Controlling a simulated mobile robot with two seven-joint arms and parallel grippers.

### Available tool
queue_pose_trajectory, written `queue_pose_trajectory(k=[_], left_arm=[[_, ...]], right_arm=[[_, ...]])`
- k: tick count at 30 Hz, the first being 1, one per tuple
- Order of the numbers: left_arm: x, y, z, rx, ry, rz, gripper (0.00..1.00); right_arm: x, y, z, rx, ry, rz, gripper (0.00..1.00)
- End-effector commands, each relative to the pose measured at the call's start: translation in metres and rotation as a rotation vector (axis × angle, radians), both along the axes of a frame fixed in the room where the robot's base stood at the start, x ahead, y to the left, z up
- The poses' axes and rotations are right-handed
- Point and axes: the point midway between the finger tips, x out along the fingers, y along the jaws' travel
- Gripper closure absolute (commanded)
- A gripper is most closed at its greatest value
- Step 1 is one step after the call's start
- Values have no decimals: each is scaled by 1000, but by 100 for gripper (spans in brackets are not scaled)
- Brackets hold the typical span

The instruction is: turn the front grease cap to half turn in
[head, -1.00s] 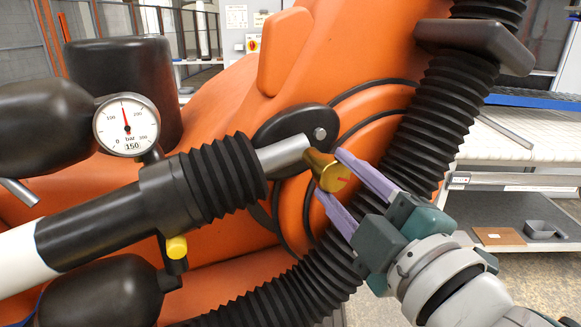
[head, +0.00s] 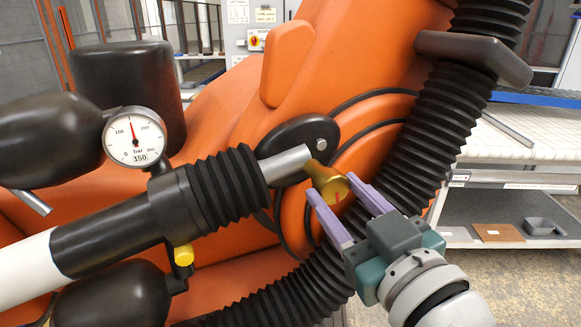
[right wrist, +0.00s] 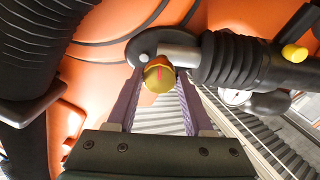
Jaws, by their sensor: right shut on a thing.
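The front grease cap (head: 327,182) is a brass-coloured round cap with a red mark on its face, at the end of the bright rod of the black cylinder. My right gripper (head: 333,186) comes from the lower right, and its two purple fingers are shut on the cap, one on each side. The red mark stands near upright in the head view. The right wrist view also shows the cap (right wrist: 159,76) between the fingertips, its mark near upright. My left gripper is not in view.
A black ribbed hose (head: 420,130) runs close behind my right gripper. A pressure gauge (head: 134,137) and a yellow knob (head: 183,256) sit on the cylinder side. The orange machine body (head: 225,110) is behind. A white-topped bench (head: 530,140) stands at right.

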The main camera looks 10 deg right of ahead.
Motion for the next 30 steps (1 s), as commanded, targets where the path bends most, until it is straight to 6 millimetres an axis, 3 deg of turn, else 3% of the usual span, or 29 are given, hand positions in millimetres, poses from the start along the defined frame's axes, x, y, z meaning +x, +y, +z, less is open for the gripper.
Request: queue_pose_trajectory(k=[12, 29, 30], left_arm=[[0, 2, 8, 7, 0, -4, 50], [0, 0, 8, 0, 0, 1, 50], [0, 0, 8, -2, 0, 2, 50]], right_arm=[[0, 0, 1, 190, 35, 0, 100], [0, 0, 1, 220, 41, 0, 100], [0, 0, 1, 219, 41, 0, 45]])
